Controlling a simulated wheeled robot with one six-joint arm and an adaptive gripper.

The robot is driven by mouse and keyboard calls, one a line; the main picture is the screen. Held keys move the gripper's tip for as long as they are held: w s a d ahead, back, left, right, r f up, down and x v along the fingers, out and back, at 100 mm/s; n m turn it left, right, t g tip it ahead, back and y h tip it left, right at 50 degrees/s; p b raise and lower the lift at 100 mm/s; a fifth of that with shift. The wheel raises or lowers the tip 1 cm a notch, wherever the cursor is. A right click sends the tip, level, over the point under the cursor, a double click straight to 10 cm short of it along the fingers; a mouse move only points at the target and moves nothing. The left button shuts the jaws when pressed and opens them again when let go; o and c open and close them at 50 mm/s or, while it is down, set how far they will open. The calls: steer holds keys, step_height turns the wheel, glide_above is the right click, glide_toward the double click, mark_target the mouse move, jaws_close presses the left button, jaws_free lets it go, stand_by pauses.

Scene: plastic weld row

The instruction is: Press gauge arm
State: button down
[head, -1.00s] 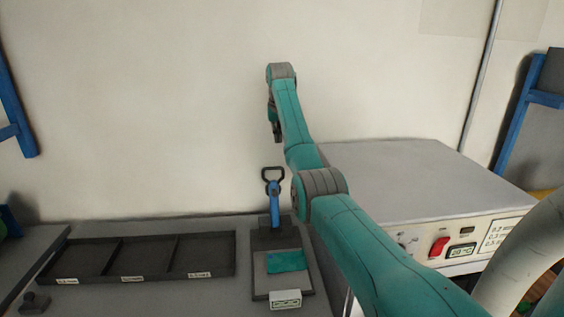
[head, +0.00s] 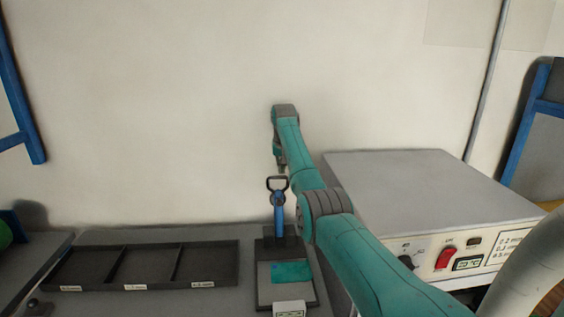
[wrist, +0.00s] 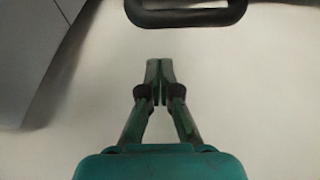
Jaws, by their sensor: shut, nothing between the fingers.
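The gauge (head: 262,272) stands on the grey bench, with a dark base and a small white display at its front. Its blue gauge arm (head: 279,222) rises upright at the back and ends in a black loop handle (head: 277,185). A teal sheet (head: 291,272) lies on the gauge's plate. My gripper (head: 281,169) is just above the handle in the head view, its tips small and partly hidden by my wrist. In the wrist view my gripper (wrist: 160,68) is shut and empty. The black handle (wrist: 187,17) shows ahead of the fingertips, apart from them.
A black tray (head: 240,262) with three labelled compartments stands left of the gauge. A grey-topped machine (head: 420,180) with a red switch (head: 444,259) is on the right, close to my arm.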

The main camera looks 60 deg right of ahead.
steer(key=shift+s+a+r, duration=0.2)
steer(key=shift+s+a, duration=1.05)
steer(key=shift+a, duration=0.25)
